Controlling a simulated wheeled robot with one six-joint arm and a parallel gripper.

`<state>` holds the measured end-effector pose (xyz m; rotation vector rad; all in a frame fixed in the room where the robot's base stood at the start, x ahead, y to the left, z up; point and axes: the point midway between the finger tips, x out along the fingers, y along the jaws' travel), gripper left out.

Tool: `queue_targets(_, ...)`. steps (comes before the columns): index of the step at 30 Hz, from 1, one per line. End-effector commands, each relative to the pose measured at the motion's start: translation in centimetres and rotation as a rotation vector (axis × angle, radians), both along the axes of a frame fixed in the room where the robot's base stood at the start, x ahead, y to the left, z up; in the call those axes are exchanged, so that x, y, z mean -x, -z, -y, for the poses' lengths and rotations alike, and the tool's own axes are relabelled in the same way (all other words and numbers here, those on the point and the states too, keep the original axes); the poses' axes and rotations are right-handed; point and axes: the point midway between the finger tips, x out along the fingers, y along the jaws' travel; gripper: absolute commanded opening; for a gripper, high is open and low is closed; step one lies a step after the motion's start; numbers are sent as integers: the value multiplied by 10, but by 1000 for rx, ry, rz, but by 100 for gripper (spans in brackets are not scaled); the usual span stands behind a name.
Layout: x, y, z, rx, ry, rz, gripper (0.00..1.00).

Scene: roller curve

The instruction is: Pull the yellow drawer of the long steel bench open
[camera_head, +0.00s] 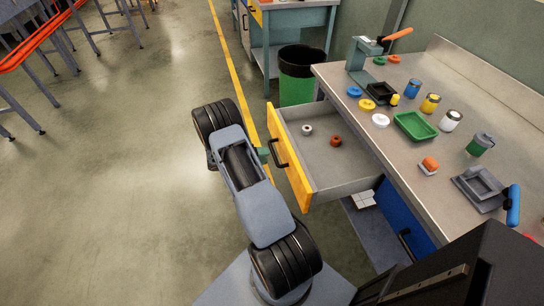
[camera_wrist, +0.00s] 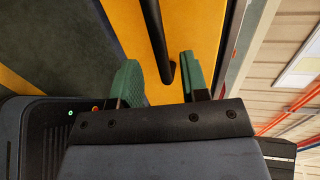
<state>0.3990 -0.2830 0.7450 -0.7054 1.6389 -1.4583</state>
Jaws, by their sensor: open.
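The yellow drawer (camera_head: 290,160) of the long steel bench (camera_head: 400,130) stands pulled out, with its grey inside showing. A white ring (camera_head: 307,130) and a brown-red ring (camera_head: 335,141) lie in it. Its dark bar handle (camera_head: 279,155) is on the yellow front. My gripper (camera_head: 265,154) is at the handle, in front of the drawer. In the wrist view my gripper (camera_wrist: 160,82) has its two green fingers apart, and the handle (camera_wrist: 156,35) shows between them against the yellow front (camera_wrist: 195,30). I cannot tell whether a finger touches it.
A blue drawer (camera_head: 402,215) sits nearer on the bench. A green bin (camera_head: 298,80) stands beyond the yellow drawer. A green tray (camera_head: 415,125), jars and small parts are on the bench top. Open floor (camera_head: 120,150) lies to the left, past a yellow line.

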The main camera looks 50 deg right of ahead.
Motion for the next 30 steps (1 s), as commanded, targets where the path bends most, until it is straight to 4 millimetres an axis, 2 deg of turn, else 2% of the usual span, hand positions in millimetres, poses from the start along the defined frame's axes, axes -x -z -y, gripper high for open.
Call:
queue_targets(6,-24,-8,-38,0,-3,1,41)
queue_targets(15,-43,-16,-70,-1,0,-1,41)
queue_targets(30,-46,-18,-76,-1,1,-2,41)
